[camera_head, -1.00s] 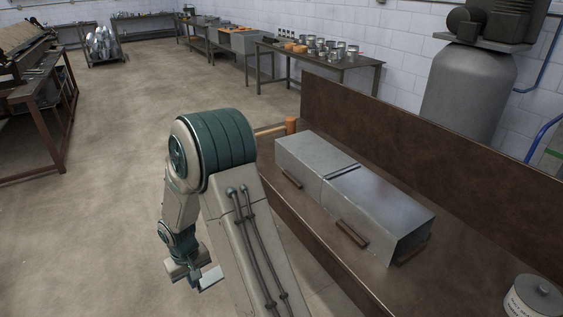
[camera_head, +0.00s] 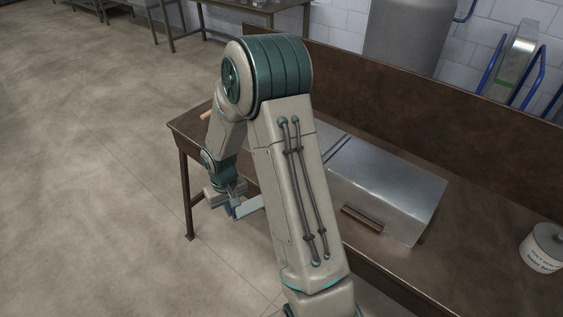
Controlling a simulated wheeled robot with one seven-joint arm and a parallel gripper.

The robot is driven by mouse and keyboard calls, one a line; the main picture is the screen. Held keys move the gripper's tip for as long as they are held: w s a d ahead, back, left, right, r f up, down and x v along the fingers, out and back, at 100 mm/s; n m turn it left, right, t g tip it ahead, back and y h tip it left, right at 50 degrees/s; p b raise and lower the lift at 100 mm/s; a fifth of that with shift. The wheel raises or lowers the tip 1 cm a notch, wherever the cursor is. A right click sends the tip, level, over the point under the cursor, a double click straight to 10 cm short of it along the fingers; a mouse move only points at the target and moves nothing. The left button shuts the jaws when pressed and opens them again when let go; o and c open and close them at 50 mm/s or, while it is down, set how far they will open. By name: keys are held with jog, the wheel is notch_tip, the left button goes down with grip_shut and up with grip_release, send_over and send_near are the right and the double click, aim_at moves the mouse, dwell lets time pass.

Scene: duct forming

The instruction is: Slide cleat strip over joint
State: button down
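Two grey sheet-metal duct sections lie end to end on the brown bench (camera_head: 420,275). The right section (camera_head: 392,190) is in plain view; the left section (camera_head: 322,135) is mostly hidden behind my arm. The joint (camera_head: 340,148) between them shows as dark lines across the top, partly hidden. My gripper (camera_head: 240,208) hangs low in front of the bench's left part, apart from the duct. A pale flat piece shows at its end; I cannot tell if it is a finger or a held strip. I cannot make out a separate cleat strip.
A brown bar (camera_head: 362,218) sits against the right section's front side. A white labelled can (camera_head: 543,248) stands at the bench's right. The bench's tall back panel (camera_head: 400,105) rises behind the duct. Open floor (camera_head: 90,170) lies to the left.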

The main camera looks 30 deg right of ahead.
jog(key=shift+n, duration=0.5)
jog(key=d+r, duration=0.2)
jog(key=s+d+r+p, duration=0.1)
jog(key=d+r, duration=0.1)
jog(key=r, duration=0.1)
jog(key=shift+s+d+r, duration=0.15)
jog(key=shift+d+r, duration=0.05)
jog(key=s+d+r+n+b, duration=0.1)
jog(key=s+d+r+n, duration=0.1)
jog(key=s+d+r, duration=0.2)
jog(key=shift+s+d+r+n, duration=0.3)
jog(key=shift+s+d, duration=0.7)
jog(key=shift+d, duration=0.6)
jog(key=shift+f+b, duration=0.7)
jog(key=shift+d, duration=0.1)
dwell(0.3)
jog(key=shift+w+d, duration=0.15)
jog(key=shift+d, duration=0.25)
dwell(0.6)
jog(key=shift+w+d, duration=0.15)
jog(key=shift+d, duration=0.3)
